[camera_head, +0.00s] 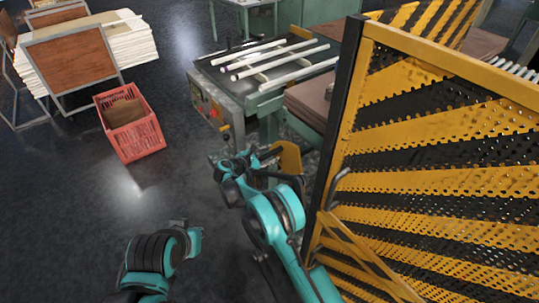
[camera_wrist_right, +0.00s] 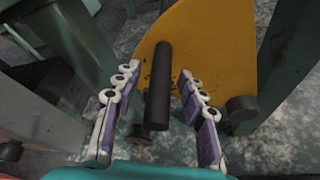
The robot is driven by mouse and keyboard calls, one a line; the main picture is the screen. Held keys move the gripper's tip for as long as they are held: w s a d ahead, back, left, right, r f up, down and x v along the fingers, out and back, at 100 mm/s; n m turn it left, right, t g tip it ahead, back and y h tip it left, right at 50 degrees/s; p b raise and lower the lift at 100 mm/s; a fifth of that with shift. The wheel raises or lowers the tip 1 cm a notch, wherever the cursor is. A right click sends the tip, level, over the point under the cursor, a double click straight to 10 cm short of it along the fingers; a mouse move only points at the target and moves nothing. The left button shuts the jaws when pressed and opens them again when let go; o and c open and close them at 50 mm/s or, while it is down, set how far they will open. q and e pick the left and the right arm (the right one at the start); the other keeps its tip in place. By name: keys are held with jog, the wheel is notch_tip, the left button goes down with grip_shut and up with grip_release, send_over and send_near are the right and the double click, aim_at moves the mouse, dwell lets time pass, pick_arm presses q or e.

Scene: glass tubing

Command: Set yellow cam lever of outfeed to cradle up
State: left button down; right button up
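The yellow cam lever shows as a yellow curved plate (camera_head: 290,158) beside the outfeed frame in the head view. In the right wrist view the plate (camera_wrist_right: 215,45) fills the upper middle, with a dark cylindrical handle (camera_wrist_right: 158,85) in front of it. My right gripper (camera_wrist_right: 158,75) is open, its two fingers on either side of the handle with a visible gap to each. In the head view my right gripper (camera_head: 262,158) is at the lever, partly hidden by its own wrist. My left gripper (camera_head: 180,224) is low over the floor, away from the lever; its fingers are unclear.
The outfeed table (camera_head: 222,72) carries several white tubes. A control box (camera_head: 212,105) is on its near side. A yellow-black perforated guard (camera_head: 430,150) stands close to the right of my right arm. A red crate (camera_head: 130,122) is on the floor at left; the floor between is clear.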

jog(key=v, duration=1.2)
dwell(0.3)
